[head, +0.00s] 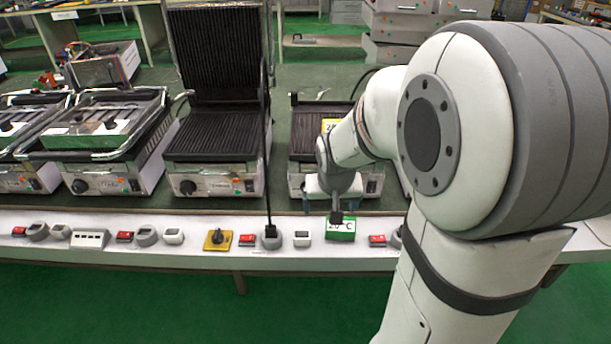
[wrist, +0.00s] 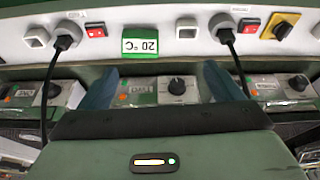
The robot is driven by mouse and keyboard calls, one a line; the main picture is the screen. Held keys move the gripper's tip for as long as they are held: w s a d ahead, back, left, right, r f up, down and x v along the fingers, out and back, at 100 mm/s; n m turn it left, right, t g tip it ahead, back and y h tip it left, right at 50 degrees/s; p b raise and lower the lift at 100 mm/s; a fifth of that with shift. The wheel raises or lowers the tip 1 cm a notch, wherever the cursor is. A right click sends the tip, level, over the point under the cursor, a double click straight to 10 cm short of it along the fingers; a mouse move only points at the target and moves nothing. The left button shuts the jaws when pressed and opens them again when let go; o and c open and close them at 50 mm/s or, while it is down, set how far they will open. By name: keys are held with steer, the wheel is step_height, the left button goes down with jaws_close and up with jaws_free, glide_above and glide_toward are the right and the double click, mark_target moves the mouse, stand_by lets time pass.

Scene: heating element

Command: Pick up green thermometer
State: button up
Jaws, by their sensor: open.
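The green thermometer (head: 341,231) is a small green block with a white label reading 20 °C. It sits on the white front panel, below my gripper (head: 335,187) in the head view. A small dark part overlaps its top edge there. In the wrist view the thermometer (wrist: 140,42) appears upside down, beyond my two blue fingers and between their lines. My gripper (wrist: 163,82) is open, with nothing between the fingers but a view of a grill front behind.
Red switches (wrist: 95,30), a white socket (wrist: 187,28) and plugs with black cables (wrist: 66,36) flank the thermometer on the panel. An open grill (head: 215,145) stands to the left.

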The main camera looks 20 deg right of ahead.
mark_target(341, 227)
steer(key=shift+o, duration=1.3)
steer(key=shift+m+t+h, duration=0.3)
steer(key=shift+m, duration=0.5)
steer(key=w+d+f+b, duration=0.1)
steer(key=w+d+f, duration=0.1)
steer(key=f, duration=0.3)
steer(key=w+d+f+b, duration=0.2)
steer(key=f, duration=0.3)
steer(key=w+d+f+b, duration=0.2)
steer(key=d+f, duration=0.1)
steer(key=f, duration=0.2)
steer(key=shift+w+f, duration=0.3)
steer(key=shift+w, duration=0.1)
steer(key=b+x, duration=0.1)
steer(key=x, duration=0.3)
steer(key=w+b+x, duration=0.1)
steer(key=x, duration=0.2)
steer(key=shift+w+d+f, duration=0.15)
steer(key=shift+d, duration=0.05)
steer(key=c, duration=0.9)
